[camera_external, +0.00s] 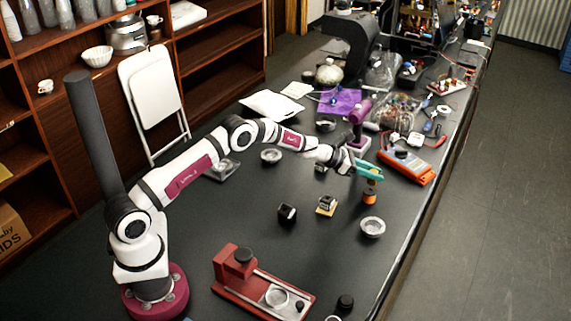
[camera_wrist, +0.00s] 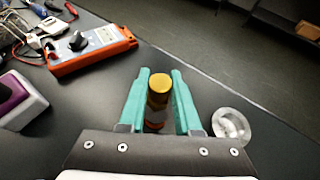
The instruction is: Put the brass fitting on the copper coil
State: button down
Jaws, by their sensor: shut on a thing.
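My gripper (camera_external: 371,172) has teal fingers, which also show in the wrist view (camera_wrist: 159,78). They are shut on the brass fitting (camera_wrist: 159,86), a small yellow-gold cylinder held upright between them. In the external view the lower part of the fitting (camera_external: 371,182) shows under the fingers. The copper coil (camera_external: 369,197), a short orange-brown cylinder, stands on the table directly below. In the wrist view the coil (camera_wrist: 154,122) is mostly hidden behind the fitting and the fingers. I cannot tell whether fitting and coil touch.
A round metal dish (camera_external: 372,227) stands close to the coil. An orange multimeter (camera_external: 408,166) lies behind, near the table edge. A purple-and-white device (camera_external: 360,132) stands behind my gripper. Small black blocks (camera_external: 287,212) are at the left.

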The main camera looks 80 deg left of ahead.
aim_at(372, 181)
jog(key=shift+f, duration=1.5)
jog(key=shift+f, duration=0.1)
jog(key=c, duration=0.6)
grip_release()
